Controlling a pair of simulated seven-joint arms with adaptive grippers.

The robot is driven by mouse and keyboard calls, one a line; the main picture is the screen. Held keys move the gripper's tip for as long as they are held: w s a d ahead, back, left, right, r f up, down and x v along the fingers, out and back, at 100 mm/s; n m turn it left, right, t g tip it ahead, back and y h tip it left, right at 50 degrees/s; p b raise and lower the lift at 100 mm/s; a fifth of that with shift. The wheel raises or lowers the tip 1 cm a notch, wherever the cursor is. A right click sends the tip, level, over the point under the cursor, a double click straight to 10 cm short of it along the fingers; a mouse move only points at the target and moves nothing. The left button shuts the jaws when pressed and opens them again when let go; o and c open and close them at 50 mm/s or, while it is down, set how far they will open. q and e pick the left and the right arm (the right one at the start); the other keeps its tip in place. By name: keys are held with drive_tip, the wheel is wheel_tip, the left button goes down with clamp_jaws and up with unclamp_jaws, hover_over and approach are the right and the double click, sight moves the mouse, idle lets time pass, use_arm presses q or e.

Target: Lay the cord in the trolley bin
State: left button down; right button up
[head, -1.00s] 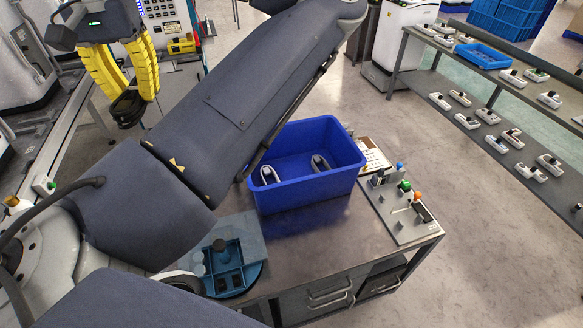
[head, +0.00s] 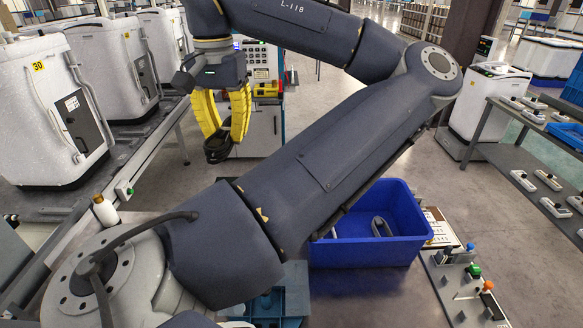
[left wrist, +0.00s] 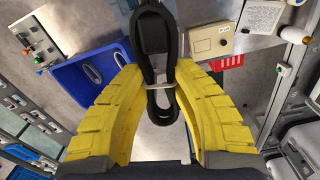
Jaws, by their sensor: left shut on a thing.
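My left gripper (head: 222,122) has yellow ribbed fingers and hangs fingertips-down, left of and behind the bin. It is shut on the black cord (head: 218,152), a looped bundle hanging below the fingertips. In the left wrist view the cord (left wrist: 152,104) lies between the fingers, with a pale band across it. The blue trolley bin (head: 375,254) stands on the trolley, partly hidden by my left arm. It also shows in the left wrist view (left wrist: 72,92), left of the cord. Grey-white looped items lie inside it. My right gripper is not in view.
A board with coloured knobs (head: 465,285) lies right of the bin. A blue-grey tray (head: 295,290) is at its front left. White machines (head: 112,60) line the left side. A shelf (head: 500,125) with several small devices stands at right.

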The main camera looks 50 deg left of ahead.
use_arm(q)
drive_tip(key=shift+w+f+m, duration=0.15)
drive_tip(key=shift+w+f, duration=0.1)
drive_tip(key=shift+f, duration=0.3)
drive_tip(key=shift+w+f+m, duration=0.15)
drive_tip(key=shift+w+f, duration=0.05)
drive_tip(key=shift+f, duration=0.35)
drive_tip(key=w+a+f+m, duration=0.3)
drive_tip(key=w+f+m, duration=0.25)
drive_tip(key=w, duration=0.45)
drive_tip(key=m, duration=2.8)
hover_over(356, 230)
drive_tip(key=s+d, duration=0.2)
drive_tip(key=s, duration=0.1)
wheel_tip(356, 230, down, 21)
drive_tip(key=shift+a+f, duration=0.1)
drive_tip(key=shift+f, duration=10.7)
drive_tip(key=c, duration=1.1)
unclamp_jaws()
